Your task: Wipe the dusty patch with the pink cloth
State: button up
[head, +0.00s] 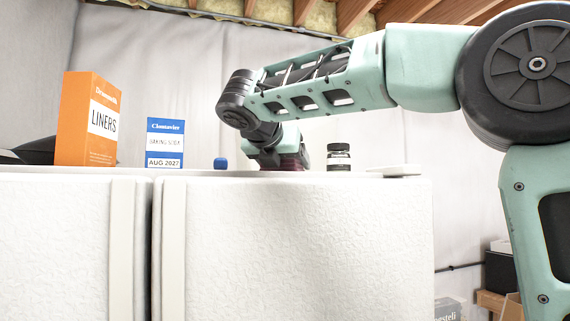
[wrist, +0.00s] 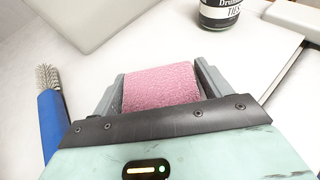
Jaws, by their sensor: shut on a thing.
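The pink cloth (wrist: 160,86) is between the two fingers of my gripper (wrist: 160,88) in the wrist view, which is shut on it. In the head view, my gripper (head: 278,158) points down at the top of the white cabinet (head: 300,240), and a dark pink bit of the cloth (head: 292,162) shows low beside it. I cannot tell whether the cloth touches the surface. I cannot make out the dusty patch in either view.
A blue-handled brush (wrist: 52,120) lies left of my gripper. A dark jar (head: 339,157) stands right of it, near a flat pale slab (wrist: 265,50). An orange liners box (head: 88,120) and a blue-and-white box (head: 165,143) stand farther left.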

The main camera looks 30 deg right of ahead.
jog(key=shift+w+d, duration=0.2)
jog(key=shift+w, duration=1.4)
jog(key=shift+s+a+f, duration=0.1)
jog(key=shift+s+a, duration=0.05)
jog(key=shift+s, duration=0.65)
jog(key=shift+s+a, duration=0.1)
jog(key=shift+s, duration=0.7)
jog(key=shift+w+d, duration=0.15)
jog(key=shift+w, duration=0.75)
jog(key=shift+w+d, duration=0.1)
jog(key=shift+w, duration=0.5)
jog(key=shift+s, duration=0.15)
